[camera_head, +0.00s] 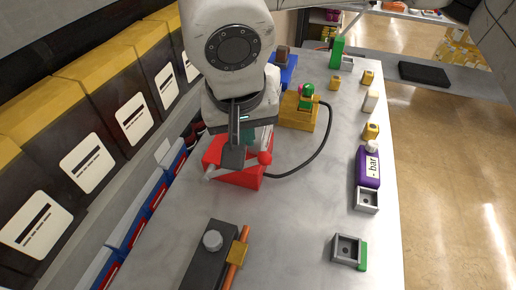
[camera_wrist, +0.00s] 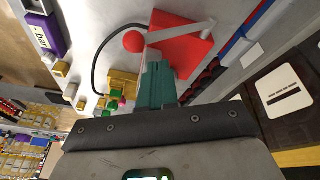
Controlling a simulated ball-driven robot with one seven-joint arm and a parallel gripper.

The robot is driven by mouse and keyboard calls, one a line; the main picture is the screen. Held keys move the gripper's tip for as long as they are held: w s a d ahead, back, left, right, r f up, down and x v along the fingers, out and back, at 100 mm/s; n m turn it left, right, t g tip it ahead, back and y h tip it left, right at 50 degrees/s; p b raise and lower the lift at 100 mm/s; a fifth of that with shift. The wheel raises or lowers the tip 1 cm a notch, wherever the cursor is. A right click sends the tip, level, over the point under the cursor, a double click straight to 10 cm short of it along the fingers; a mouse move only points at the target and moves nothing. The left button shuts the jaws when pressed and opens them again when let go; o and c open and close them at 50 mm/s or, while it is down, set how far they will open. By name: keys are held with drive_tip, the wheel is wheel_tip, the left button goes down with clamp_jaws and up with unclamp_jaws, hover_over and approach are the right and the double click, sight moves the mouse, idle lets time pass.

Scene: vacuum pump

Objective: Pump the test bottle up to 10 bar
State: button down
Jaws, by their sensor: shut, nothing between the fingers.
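The red pump (camera_head: 236,178) stands on the grey bench at centre left, largely covered by my arm in the head view. It also shows in the wrist view (camera_wrist: 184,48). A grey lever with a red ball knob (camera_head: 265,158) lies across it; the knob shows in the wrist view (camera_wrist: 133,41). My gripper (camera_head: 233,160) is shut and empty, just above the pump and left of the knob. Its teal fingers show in the wrist view (camera_wrist: 156,75); contact with the lever cannot be told. A black hose (camera_head: 318,150) runs from the pump to a yellow block (camera_head: 298,112) holding a green-topped part (camera_head: 307,91).
A purple bottle labelled "- bar" (camera_head: 368,167) stands at the right edge near small grey holders (camera_head: 347,250). A dark block with an orange rod (camera_head: 237,258) lies in front. Yellow-and-black bins (camera_head: 90,145) line the left. The bench middle is free.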

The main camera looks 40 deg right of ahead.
drive_tip(key=shift+f, duration=0.1)
idle(0.3)
drive_tip(key=shift+s+d+f+b, duration=0.2)
drive_tip(key=shift+s+b, duration=0.05)
drive_tip(key=shift+b, duration=0.25)
